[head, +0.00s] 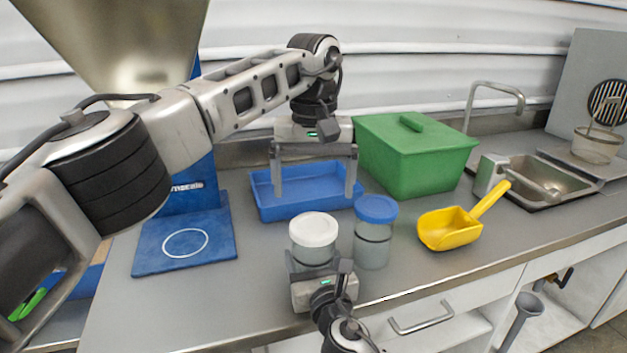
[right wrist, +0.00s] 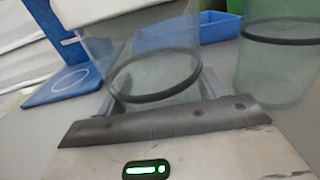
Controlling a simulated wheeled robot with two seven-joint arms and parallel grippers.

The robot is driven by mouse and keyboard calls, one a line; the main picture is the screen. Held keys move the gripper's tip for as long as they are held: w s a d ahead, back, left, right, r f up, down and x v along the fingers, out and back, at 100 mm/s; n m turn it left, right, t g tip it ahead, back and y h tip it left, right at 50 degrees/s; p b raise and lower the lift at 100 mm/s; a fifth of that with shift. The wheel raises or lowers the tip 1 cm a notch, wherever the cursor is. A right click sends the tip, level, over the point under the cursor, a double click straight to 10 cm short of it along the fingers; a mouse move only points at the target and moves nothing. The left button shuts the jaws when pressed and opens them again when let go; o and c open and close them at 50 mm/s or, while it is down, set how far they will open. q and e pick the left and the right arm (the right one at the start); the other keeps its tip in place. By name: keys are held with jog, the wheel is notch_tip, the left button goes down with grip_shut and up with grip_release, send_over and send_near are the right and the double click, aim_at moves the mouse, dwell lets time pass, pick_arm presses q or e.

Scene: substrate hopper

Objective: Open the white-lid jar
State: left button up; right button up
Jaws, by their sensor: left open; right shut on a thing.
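The white-lid jar (head: 313,239) stands on the counter near its front edge, with its white lid on top and a clear body. My right gripper (head: 316,270) is shut on the jar's body from the front. In the right wrist view the jar's clear body (right wrist: 155,65) with a dark band rises between the fingers. My left gripper (head: 313,190) is open and empty, pointing down above the blue tray, behind the jar and apart from it.
A blue-lid jar (head: 375,232) stands just right of the white-lid jar. A blue tray (head: 268,208) and a green bin (head: 405,160) stand behind. A yellow scoop (head: 450,228) lies to the right, near the sink (head: 545,180). A blue base plate (head: 150,258) lies left.

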aim_at(314, 224)
pick_arm(q)
jog(key=shift+f+m, duration=0.4)
notch_tip(314, 224, down, 7)
jog(key=shift+f, duration=0.15)
